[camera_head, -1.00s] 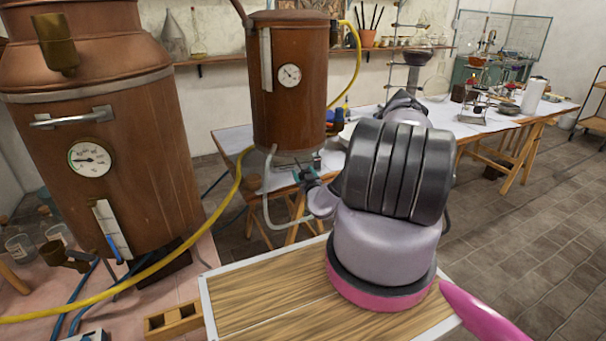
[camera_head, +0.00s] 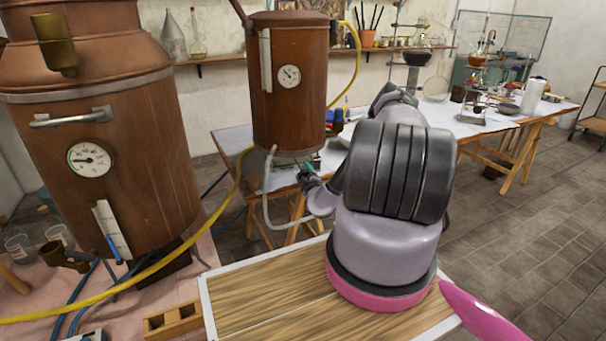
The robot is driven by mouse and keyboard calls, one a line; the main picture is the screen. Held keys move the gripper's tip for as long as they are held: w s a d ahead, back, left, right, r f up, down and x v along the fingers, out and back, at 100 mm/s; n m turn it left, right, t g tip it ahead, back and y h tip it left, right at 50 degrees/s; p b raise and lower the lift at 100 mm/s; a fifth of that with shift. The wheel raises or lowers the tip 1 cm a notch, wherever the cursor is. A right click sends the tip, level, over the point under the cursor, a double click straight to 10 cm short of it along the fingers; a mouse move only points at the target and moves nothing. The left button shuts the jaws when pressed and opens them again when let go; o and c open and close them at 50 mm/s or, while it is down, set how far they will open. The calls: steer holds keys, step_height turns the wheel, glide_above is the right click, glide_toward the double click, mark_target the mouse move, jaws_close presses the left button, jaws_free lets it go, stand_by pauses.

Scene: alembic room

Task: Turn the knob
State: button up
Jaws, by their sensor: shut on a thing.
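My gripper (camera_head: 308,174) is small and dark in the view, at the lower right of the smaller copper boiler (camera_head: 290,100). It is shut at the knob beneath the boiler, beside a grey hose. The knob is mostly hidden by the gripper, and its exact angle cannot be told. A small teal-green part shows at the fingers. My arm reaches there from its pink-ringed base at the right.
A large copper still (camera_head: 110,150) with a gauge stands at the left. A yellow hose (camera_head: 180,250) crosses in front of it. A white worktable (camera_head: 470,140) with glassware runs behind my arm. Open tiled floor lies at the right.

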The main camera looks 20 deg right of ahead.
steer(key=n, duration=0.4)
steer(key=shift+n, duration=0.4)
steer(key=n, duration=0.3)
steer(key=shift+n, duration=0.3)
steer(key=n, duration=0.4)
steer(key=shift+s+n, duration=0.1)
steer(key=shift+n, duration=2.1)
steer(key=o, duration=1.3)
steer(key=s, duration=0.3)
steer(key=s+a, duration=0.1)
steer(key=s, duration=0.6)
steer(key=shift+s+a, duration=0.3)
steer(key=shift+s, duration=0.05)
